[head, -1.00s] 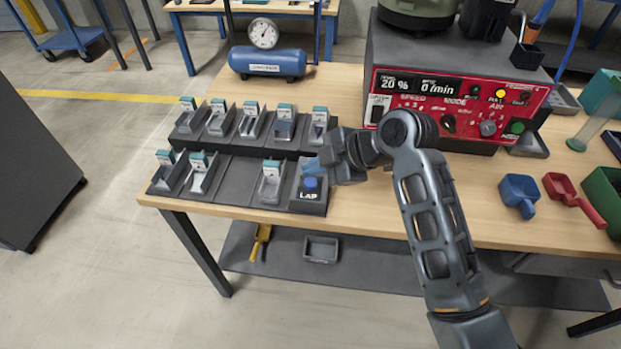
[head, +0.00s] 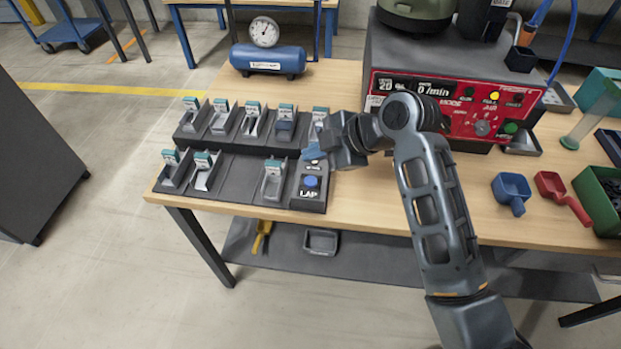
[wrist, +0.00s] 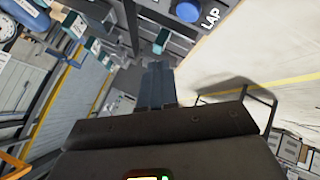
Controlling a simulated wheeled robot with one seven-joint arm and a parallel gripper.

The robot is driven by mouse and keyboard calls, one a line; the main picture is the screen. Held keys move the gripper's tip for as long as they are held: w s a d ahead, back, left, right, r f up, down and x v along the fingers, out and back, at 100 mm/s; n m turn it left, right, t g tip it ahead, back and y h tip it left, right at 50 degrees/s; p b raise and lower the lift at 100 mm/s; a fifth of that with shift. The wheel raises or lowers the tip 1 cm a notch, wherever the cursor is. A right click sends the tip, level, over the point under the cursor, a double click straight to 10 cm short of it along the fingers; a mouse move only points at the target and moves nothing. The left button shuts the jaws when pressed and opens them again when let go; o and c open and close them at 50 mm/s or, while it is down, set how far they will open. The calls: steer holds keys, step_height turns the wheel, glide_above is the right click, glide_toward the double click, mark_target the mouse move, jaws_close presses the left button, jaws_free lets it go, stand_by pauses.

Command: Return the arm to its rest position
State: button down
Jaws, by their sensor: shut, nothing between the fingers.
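My gripper (head: 316,153) is shut and empty at the end of my bent arm, in the head view. It is over the right end of the black bin rack, just behind the blue LAP button (head: 311,181). In the wrist view its fingers (wrist: 158,84) are together with nothing between them. The LAP button (wrist: 188,10) shows at the top of the wrist view, apart from the fingers. My arm hides part of the table and the lower left of the red control panel.
The black rack (head: 236,146) holds several small bins with tags. A red-fronted control box (head: 450,112) stands behind my arm. A blue scoop (head: 511,190), a red scoop (head: 560,192) and a green bin (head: 600,198) are at the right. A blue air tank (head: 268,59) stands behind the rack.

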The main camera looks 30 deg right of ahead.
stand_by(0.3)
steer(key=s+f+m+t+h, duration=0.2)
steer(key=s+f+m, duration=0.25)
steer(key=s, duration=0.55)
steer(key=s+f+m+t+h, duration=0.15)
steer(key=s+f+m, duration=0.3)
steer(key=s, duration=0.55)
steer(key=s+r+m+t+h, duration=0.1)
steer(key=s+r+m+t, duration=0.1)
steer(key=s+r, duration=0.5)
steer(key=s+r+m+t+h, duration=0.1)
steer(key=s+r+m+t, duration=0.1)
steer(key=s+r+m, duration=0.3)
steer(key=r+v, duration=0.1)
steer(key=v, duration=0.7)
steer(key=shift+a, duration=0.15)
stand_by(2.2)
